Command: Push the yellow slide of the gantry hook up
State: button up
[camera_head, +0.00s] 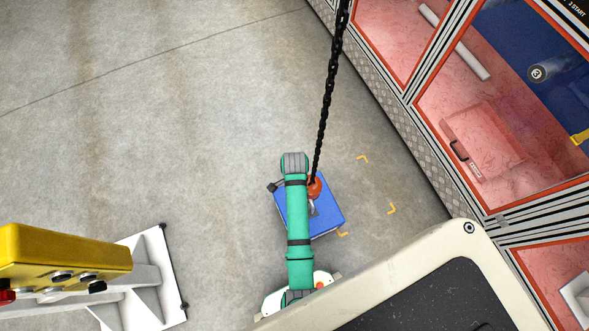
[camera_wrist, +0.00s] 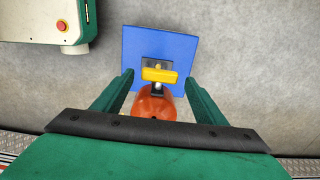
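The orange hook block (camera_wrist: 155,103) hangs low between my fingers in the wrist view. The yellow slide (camera_wrist: 160,75) is a short bar across a dark metal part just beyond the orange block. My gripper (camera_wrist: 159,78) is open, with one green finger on each side of the block and slide. Gaps show between both fingertips and the yellow slide. In the head view the orange block (camera_head: 314,187) shows beside my green arm, which hides part of it; the yellow slide cannot be made out there.
A blue box (camera_head: 327,209) is under the hook on the concrete floor. A black chain (camera_head: 327,95) runs up from the hook. A yellow control pendant (camera_head: 62,255) is at lower left. A framed enclosure (camera_head: 410,98) stands at right. The floor at upper left is clear.

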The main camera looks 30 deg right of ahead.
notch_tip(320, 180, up, 11)
jog(key=shift+f, duration=0.15)
dwell(0.5)
jog(key=shift+s, duration=0.1)
dwell(0.3)
